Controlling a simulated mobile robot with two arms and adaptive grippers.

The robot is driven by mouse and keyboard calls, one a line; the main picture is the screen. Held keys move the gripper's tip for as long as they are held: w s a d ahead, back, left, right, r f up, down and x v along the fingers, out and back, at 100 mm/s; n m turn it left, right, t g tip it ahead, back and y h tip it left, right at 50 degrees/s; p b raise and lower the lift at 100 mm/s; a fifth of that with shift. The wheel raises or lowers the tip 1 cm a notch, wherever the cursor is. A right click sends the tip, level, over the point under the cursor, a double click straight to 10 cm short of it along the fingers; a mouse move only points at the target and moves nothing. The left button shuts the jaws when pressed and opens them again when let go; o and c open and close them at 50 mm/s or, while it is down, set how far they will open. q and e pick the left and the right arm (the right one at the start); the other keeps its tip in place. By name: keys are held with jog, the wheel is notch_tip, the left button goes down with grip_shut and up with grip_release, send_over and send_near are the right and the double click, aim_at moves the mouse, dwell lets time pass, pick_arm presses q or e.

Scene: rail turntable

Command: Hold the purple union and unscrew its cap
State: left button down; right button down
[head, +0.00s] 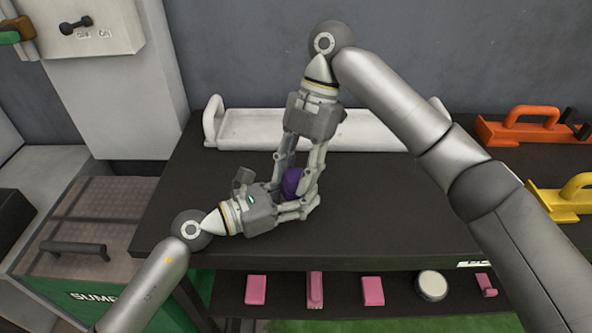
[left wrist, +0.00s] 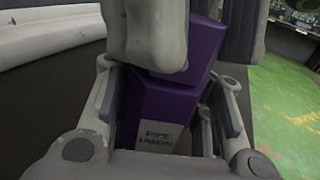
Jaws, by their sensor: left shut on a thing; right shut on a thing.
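The purple union (head: 291,182) stands on the dark bench top, mostly hidden by my two grippers in the head view. In the left wrist view the union (left wrist: 160,104) shows as a purple block with a pale label reading "PIPE UNION". My left gripper (head: 300,206) comes in low from the left and is shut on the union's body. My right gripper (head: 297,182) reaches down from above and is shut on the upper part of the union. Its pale finger covers much of the top in the left wrist view, so I cannot make out the cap clearly.
A white tray with a handle (head: 258,130) lies along the back of the dark bench (head: 385,215). An orange-handled holder (head: 530,125) and a yellow one (head: 565,200) are at the right. A lower shelf holds several pink blocks (head: 256,290) and a round white-topped item (head: 431,285).

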jog(key=shift+w+d+f+h, duration=0.15)
jog(key=shift+d+f, duration=0.05)
jog(key=shift+d, duration=0.25)
jog(key=shift+w+d+f+h, duration=0.15)
jog(key=shift+d, duration=0.3)
jog(key=c, duration=0.9)
grip_release()
jog(key=shift+a, duration=0.1)
jog(key=shift+o, duration=0.5)
jog(key=shift+s, duration=0.1)
jog(key=shift+r, duration=0.15)
jog(key=shift+a+r, duration=0.15)
jog(key=shift+r, duration=1.9)
